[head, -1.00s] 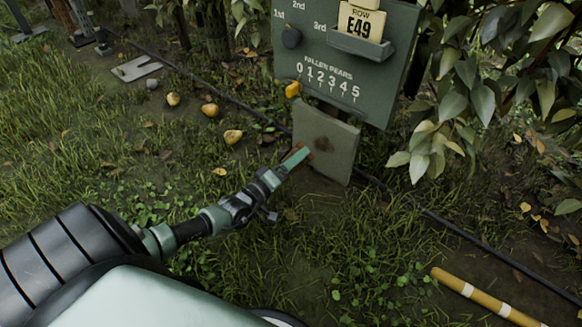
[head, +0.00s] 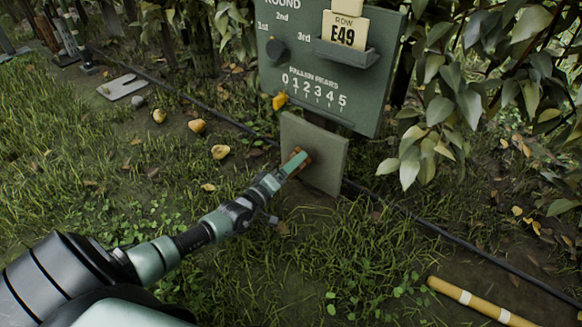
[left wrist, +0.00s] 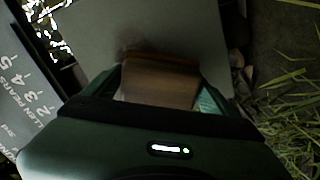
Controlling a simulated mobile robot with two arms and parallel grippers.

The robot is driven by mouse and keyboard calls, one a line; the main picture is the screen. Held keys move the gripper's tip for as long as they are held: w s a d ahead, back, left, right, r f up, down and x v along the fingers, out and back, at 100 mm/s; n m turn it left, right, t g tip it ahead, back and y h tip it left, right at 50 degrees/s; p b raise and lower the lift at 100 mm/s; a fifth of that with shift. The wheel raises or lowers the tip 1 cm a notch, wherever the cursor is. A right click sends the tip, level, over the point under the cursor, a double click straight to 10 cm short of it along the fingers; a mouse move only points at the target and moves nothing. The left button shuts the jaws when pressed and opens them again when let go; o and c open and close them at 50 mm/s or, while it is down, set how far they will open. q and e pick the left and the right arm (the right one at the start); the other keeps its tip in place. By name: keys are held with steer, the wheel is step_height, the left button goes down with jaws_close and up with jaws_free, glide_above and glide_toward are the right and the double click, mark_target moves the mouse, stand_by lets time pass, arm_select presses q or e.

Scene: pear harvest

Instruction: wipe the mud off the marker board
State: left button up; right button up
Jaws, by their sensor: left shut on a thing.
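The marker board (head: 330,163) is a plain grey-green slab standing upright below the larger green sign. It also fills the upper middle of the left wrist view (left wrist: 150,22). My left gripper (head: 295,162) is shut on a brown block-like thing (left wrist: 160,84), perhaps a brush, which is at the board's face near its left half. Whether it presses on the board is hard to tell. A dark smudge of mud (left wrist: 128,47) shows on the board just beyond the block's edge. In the head view the block and gripper hide most of that spot. My right gripper is not in view.
The green sign (head: 372,90) with a yellow slider (head: 280,101), a dark knob (head: 276,49) and a row card (head: 343,32) stands right above the board. Leafy branches (head: 430,115) hang at the right. A striped yellow pole (head: 480,303) and fallen pears (head: 197,126) lie on the grass.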

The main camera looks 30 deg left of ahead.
mark_target(322, 167)
arm_select(q)
steer(key=shift+w+d+b, duration=0.1)
steer(key=shift+w+b, duration=0.4)
steer(key=shift+w, duration=0.45)
steer(key=shift+s+d+r+p, duration=0.15)
steer(key=shift+d+p, duration=0.75)
steer(key=shift+d, duration=0.15)
steer(key=shift+s+d+p, duration=0.1)
steer(key=shift+d+p, duration=0.4)
steer(key=shift+d, duration=0.5)
steer(key=shift+d+p, duration=1.05)
steer(key=shift+d, duration=0.85)
steer(key=shift+a+f+b, duration=0.2)
steer(key=shift+a+b, duration=0.1)
steer(key=shift+a, duration=0.2)
steer(key=shift+w+a+r+b, duration=0.15)
steer(key=shift+a+b, duration=0.2)
steer(key=shift+a, duration=0.5)
steer(key=shift+w+a+r+b, duration=0.15)
steer(key=shift+a+b, duration=0.15)
steer(key=shift+a, duration=0.5)
